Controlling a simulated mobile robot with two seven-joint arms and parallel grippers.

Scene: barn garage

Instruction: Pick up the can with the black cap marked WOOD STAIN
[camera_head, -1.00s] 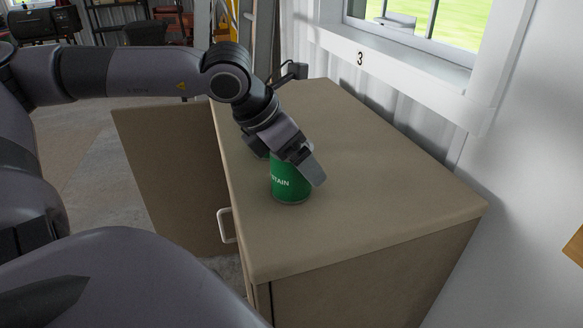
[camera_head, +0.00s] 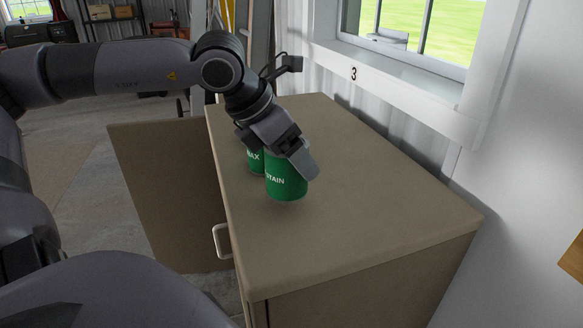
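A green can (camera_head: 286,184) with white letters ending in "TAIN" is in my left gripper (camera_head: 292,160) over the cabinet top. The gripper comes down on it from above and behind, with one finger along its upper right side. The other finger and the can's cap are hidden. A soft shadow lies below the can, which looks slightly clear of the surface and about upright. A second green can (camera_head: 255,160), with letters ending in "AX", stands just behind and left of it, partly covered by the gripper. My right gripper is not in view.
The tan cabinet (camera_head: 375,195) has a wide clear top to the right and front. Its door (camera_head: 165,190) hangs open on the left, near a white handle (camera_head: 221,241). A wall with a window sill (camera_head: 400,75) bounds the right side.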

